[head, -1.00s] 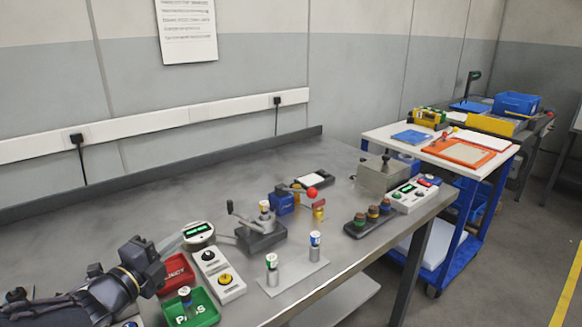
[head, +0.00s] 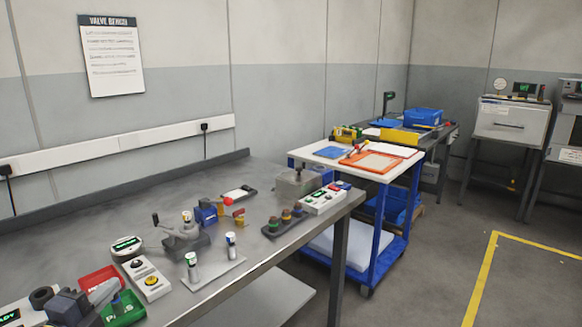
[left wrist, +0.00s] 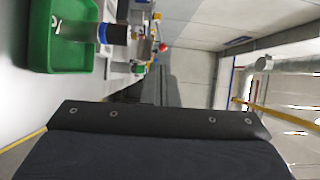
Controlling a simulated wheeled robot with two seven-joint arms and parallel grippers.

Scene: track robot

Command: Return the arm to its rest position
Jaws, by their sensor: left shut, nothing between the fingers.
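My left gripper (head: 88,300), dark with a grey tip, is at the lower left of the head view. It is shut and empty, over or beside the trays; the exact gap is hard to tell. The green tray (left wrist: 37,45) and a cylinder (left wrist: 75,31) also show at the upper left of the left wrist view. A dark part of my own arm fills the bottom of that view. My right gripper is not in view.
The red tray (head: 97,279) lies behind the green one. A white two-button box (head: 147,279), a clamp fixture (head: 183,238) and two cylinders on a plate (head: 215,273) stand to the right. A blue cart (head: 366,250) is beyond the bench.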

